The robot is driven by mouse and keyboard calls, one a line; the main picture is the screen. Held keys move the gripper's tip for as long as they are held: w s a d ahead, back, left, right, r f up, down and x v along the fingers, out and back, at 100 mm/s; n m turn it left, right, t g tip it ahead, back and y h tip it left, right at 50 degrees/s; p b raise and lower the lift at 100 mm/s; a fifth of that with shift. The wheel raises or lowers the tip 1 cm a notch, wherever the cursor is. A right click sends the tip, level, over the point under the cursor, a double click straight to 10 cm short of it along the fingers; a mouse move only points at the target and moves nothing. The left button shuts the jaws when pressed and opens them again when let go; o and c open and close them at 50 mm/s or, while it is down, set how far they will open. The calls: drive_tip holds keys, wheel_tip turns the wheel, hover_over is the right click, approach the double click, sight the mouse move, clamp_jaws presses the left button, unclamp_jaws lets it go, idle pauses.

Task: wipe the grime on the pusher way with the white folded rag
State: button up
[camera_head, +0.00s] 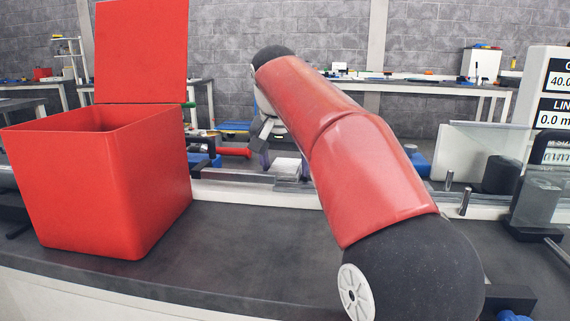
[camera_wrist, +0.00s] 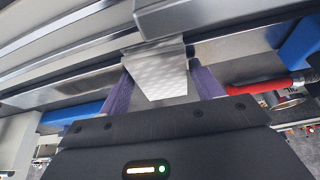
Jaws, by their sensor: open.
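The white folded rag (camera_wrist: 160,80), with a quilted pattern, shows in the wrist view between the two purple fingers of my gripper (camera_wrist: 160,70). The fingers stand open, one on each side of it; I cannot tell whether either touches it. Its far end meets a grey metal block. In the head view a white patch (camera_head: 286,165), which looks like the rag, lies beside my gripper (camera_head: 281,166), partly hidden by my arm. Long metal rails (camera_wrist: 65,75) run past the fingers; I cannot tell which is the pusher way. No grime can be made out.
A red open-lidded bin (camera_head: 110,185) stands at the left of the dark bench (camera_head: 230,245). A red-handled tool (camera_wrist: 262,88) lies right of the fingers. Two metal posts (camera_head: 465,198) and a clear guard stand at the right.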

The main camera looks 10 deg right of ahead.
drive_tip(key=shift+r+p, duration=0.35)
drive_tip(key=shift+p, duration=0.15)
drive_tip(key=shift+c, duration=0.4)
drive_tip(key=c, duration=0.6)
